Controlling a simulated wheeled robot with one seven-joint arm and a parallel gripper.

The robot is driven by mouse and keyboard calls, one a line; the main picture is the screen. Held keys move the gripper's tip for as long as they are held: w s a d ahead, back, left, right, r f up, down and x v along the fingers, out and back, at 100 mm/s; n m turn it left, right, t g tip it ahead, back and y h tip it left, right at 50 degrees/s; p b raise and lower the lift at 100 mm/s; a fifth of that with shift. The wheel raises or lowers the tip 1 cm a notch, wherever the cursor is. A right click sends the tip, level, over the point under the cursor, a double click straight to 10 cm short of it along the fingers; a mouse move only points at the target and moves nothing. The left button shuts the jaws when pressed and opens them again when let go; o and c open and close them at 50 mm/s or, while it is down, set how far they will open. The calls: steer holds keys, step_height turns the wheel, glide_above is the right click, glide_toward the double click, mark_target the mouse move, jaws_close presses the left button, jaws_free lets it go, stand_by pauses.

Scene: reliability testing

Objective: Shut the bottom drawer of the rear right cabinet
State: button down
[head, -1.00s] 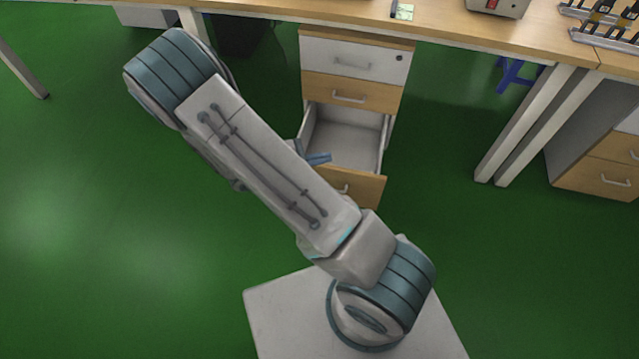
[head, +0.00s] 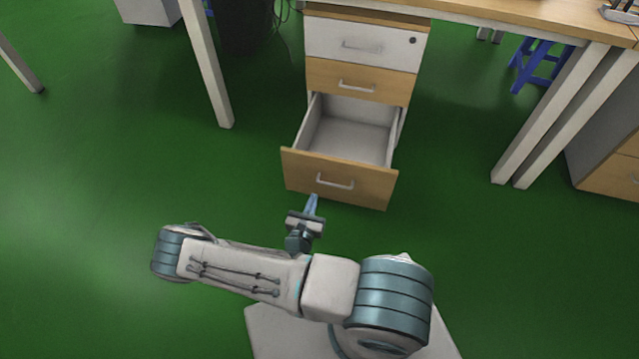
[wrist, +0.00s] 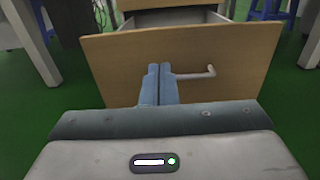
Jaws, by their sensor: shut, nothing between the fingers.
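The cabinet (head: 360,42) stands under the table, with a white top drawer and wooden-fronted drawers below. Its bottom drawer (head: 340,177) is pulled well out, and its white inside looks empty. The drawer's wooden front has a light bar handle (head: 336,182). My gripper (head: 312,200) is shut and empty, just in front of the drawer front, a little left of the handle. In the wrist view, my gripper's blue fingers (wrist: 159,70) are together and point at the drawer front (wrist: 115,65), left of the handle (wrist: 195,74). I cannot tell whether the fingertips touch the front.
White table legs stand left (head: 205,70) and right (head: 540,115) of the cabinet. A dark bin (head: 243,25) is behind at left and a blue stool (head: 538,62) at right. Another cabinet (head: 612,150) is at the right edge. The green floor around the drawer is clear.

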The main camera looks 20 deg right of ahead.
steer(key=b, duration=0.5)
glide_toward(326, 161)
steer(key=x, duration=0.5)
steer(key=shift+w+d+f, duration=0.1)
steer(key=shift+w+f, duration=0.1)
steer(key=shift+f, duration=0.1)
steer(key=shift+w+d+r, duration=0.2)
steer(key=shift+w+d, duration=0.2)
steer(key=shift+w, duration=0.15)
